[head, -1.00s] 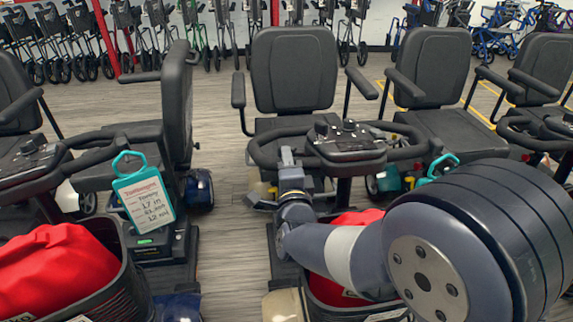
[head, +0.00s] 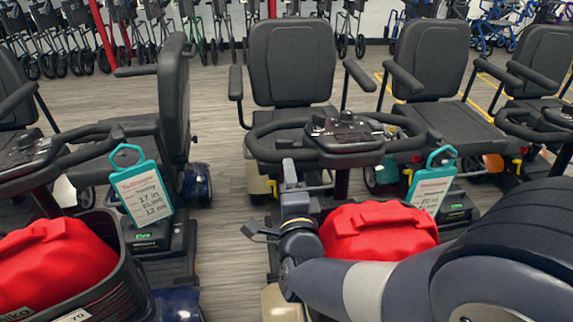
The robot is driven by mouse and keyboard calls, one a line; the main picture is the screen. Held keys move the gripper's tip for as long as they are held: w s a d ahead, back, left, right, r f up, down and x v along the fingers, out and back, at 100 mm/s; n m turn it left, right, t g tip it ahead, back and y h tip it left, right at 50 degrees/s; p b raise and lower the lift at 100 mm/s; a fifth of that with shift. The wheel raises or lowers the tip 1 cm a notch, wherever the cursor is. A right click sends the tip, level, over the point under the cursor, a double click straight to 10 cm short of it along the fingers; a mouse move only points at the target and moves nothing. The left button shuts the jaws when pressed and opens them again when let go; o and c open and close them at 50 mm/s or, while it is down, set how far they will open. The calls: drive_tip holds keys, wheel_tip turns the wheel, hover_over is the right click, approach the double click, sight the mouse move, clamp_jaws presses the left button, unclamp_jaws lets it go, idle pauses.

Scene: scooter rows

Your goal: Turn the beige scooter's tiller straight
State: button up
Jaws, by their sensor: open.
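The beige scooter stands in the middle of the head view, with a beige fender (head: 281,303) low in front. Its tiller (head: 347,137) has a black loop handlebar and a knobbed console, and sits a little right of the line of its seat (head: 292,66). I cannot tell the exact turn angle. My gripper (head: 289,172) is open and points up, just below the left half of the handlebar. No clear contact shows. A red bag (head: 385,229) sits in front of the tiller column, partly hidden by my arm.
A scooter on the left has a basket (head: 126,270) with a red bag (head: 58,262) and a teal-framed tag (head: 142,187). Another teal tag (head: 430,187) hangs right of the tiller. More scooters stand at right. Bare floor (head: 228,170) lies between left and middle scooters.

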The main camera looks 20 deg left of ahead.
sight(284, 156)
drive_tip(key=v, duration=0.2)
drive_tip(key=shift+s+d, duration=0.2)
drive_tip(key=shift+s, duration=0.15)
drive_tip(key=x, duration=1.1)
drive_tip(key=shift+s+d+y+p, duration=0.1)
drive_tip(key=shift+s+y+p, duration=0.25)
drive_tip(key=shift+p, duration=0.15)
drive_tip(key=shift+w+b, duration=0.15)
drive_tip(key=shift+b, duration=0.15)
